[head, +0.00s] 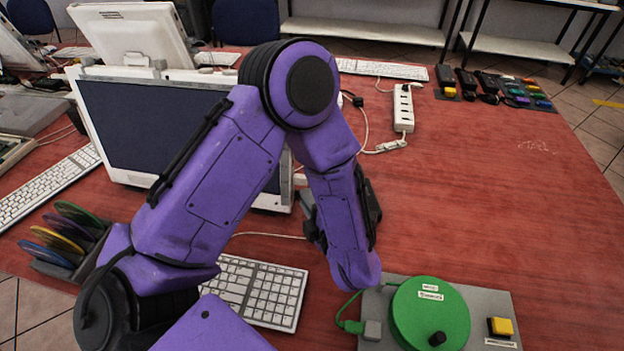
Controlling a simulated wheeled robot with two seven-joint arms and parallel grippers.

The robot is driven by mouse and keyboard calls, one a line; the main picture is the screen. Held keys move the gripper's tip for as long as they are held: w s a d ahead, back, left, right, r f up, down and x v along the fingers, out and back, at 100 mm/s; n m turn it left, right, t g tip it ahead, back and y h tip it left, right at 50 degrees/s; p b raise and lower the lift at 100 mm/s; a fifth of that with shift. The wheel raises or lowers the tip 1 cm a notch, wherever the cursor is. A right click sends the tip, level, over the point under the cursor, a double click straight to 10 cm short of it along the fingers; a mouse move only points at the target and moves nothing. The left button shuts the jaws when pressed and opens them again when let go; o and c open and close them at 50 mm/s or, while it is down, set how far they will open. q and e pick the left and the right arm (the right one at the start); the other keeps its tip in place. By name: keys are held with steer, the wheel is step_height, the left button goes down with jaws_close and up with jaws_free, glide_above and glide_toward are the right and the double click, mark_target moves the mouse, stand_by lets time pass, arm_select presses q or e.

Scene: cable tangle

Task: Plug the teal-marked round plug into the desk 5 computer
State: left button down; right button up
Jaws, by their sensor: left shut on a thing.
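My left arm comes in from the left, bends at a high elbow and reaches down over the table. My left gripper (345,235) is at its lower end, between the monitor and the green reel, with its fingertips mostly hidden by my wrist. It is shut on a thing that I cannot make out. A white-framed computer monitor (150,125) stands behind my arm, partly covered by it. I cannot read a desk number. No teal-marked round plug can be made out. My right gripper is not in view.
A green reel (432,312) sits on a grey plate with a yellow button (501,327). A keyboard (255,292) lies under my arm. A white power strip (403,108) with cables lies behind. A disc rack (62,268) stands at left.

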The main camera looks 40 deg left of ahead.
arm_select(q)
steer(key=shift+s+a, duration=0.1)
steer(key=shift+a, duration=0.15)
steer(key=c, duration=1)
jaws_free()
steer(key=b+v, duration=0.1)
steer(key=v, duration=0.9)
steer(key=shift+s+d, duration=0.2)
steer(key=shift+d, duration=0.05)
